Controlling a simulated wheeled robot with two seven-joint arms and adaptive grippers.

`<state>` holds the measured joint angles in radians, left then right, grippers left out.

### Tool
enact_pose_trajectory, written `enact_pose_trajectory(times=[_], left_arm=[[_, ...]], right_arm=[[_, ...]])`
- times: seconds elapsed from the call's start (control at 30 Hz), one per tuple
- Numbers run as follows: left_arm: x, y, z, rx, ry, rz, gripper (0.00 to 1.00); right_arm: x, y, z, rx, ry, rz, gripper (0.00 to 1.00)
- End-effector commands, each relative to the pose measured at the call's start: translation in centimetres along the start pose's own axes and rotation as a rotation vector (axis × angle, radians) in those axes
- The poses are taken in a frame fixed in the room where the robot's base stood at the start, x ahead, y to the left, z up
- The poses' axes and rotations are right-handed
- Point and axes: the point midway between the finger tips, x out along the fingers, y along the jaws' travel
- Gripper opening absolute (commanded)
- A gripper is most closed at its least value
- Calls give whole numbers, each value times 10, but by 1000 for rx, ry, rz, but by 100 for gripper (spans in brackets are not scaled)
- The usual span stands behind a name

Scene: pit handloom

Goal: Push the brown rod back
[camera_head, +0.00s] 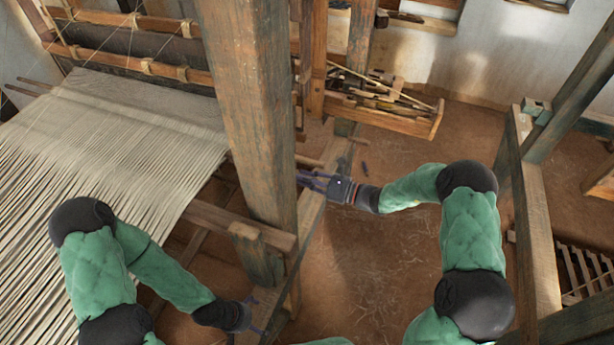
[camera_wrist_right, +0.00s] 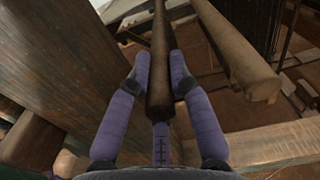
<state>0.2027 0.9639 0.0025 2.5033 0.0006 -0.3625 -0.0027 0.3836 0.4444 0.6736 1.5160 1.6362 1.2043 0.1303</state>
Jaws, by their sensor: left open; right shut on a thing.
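In the right wrist view a long brown rod (camera_wrist_right: 160,84) runs straight away from my right gripper (camera_wrist_right: 160,58), its near end between the two purple fingers. The fingers close on its sides. In the head view my right gripper (camera_head: 305,178) reaches left to the wooden post, which hides most of what lies beyond it. A rod end (camera_head: 312,162) shows just above the fingers; I cannot tell whether it is the held rod. My left gripper (camera_head: 258,316) is open and empty at the bottom, near the foot of the post.
A second brown rod (camera_wrist_right: 238,55) lies to the right of the held one. A wooden tray (camera_head: 385,115) of sticks is behind. The earthen floor (camera_head: 370,270) is clear.

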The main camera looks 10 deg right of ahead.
Motion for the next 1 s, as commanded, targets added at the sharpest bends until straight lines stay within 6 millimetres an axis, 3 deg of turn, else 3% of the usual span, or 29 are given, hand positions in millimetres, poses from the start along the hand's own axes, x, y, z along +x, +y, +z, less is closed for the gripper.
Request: enact_pose_trajectory(times=[0.17, 0.47, 0.5, 0.6, 1.0], left_arm=[[-7, 3, 0, 0, 0, 0, 100], [-7, 2, 0, 0, 0, 0, 100], [-7, 2, 0, 0, 0, 0, 100], [-7, 2, 0, 0, 0, 0, 100], [-7, 2, 0, 0, 0, 0, 100]], right_arm=[[0, 29, 7, 5, 0, 3, 0], [0, 34, 7, 3, -2, 5, 0], [0, 34, 7, 3, -2, 6, 24], [0, 34, 7, 3, -1, 6, 45], [-5, 32, 6, 2, 1, 1, 45]])
